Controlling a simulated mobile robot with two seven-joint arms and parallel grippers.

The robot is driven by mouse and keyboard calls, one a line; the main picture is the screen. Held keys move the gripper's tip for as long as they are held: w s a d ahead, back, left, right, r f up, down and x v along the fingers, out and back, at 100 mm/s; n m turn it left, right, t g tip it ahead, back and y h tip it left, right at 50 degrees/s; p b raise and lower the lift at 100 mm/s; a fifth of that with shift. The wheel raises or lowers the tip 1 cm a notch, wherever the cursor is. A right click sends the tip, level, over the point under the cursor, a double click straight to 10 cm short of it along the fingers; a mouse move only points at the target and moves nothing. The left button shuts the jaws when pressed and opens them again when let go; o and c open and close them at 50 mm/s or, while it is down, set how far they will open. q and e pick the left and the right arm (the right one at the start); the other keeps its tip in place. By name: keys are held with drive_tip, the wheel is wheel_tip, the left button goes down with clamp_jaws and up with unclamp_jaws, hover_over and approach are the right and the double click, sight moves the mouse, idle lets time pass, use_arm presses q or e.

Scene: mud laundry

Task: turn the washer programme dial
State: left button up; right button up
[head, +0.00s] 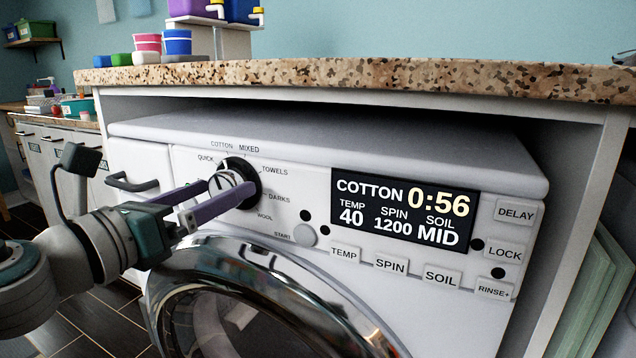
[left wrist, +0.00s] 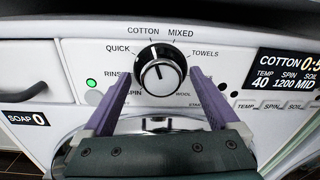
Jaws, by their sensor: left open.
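The washer programme dial (head: 238,168) is a round black knob with a silver-white face on the white washer's panel. In the left wrist view the dial (left wrist: 160,76) has its white pointer line up, towards the COTTON label. The washer display (head: 405,212) reads COTTON 0:56, temp 40, spin 1200, soil MID. My left gripper (head: 232,187) is open, its two purple fingers reaching to the dial. In the left wrist view the fingers stand on either side of the dial, with gaps visible between them and it. My right gripper is out of view.
A speckled countertop (head: 380,78) overhangs the washer. The chrome door ring (head: 250,262) bulges out below the dial. A start button (head: 304,235) and several option buttons lie to the right. A drawer handle (head: 131,184) sticks out at left.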

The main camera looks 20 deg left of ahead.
use_arm(q)
drive_tip(key=shift+w, duration=0.2)
drive_tip(key=c, duration=1.4)
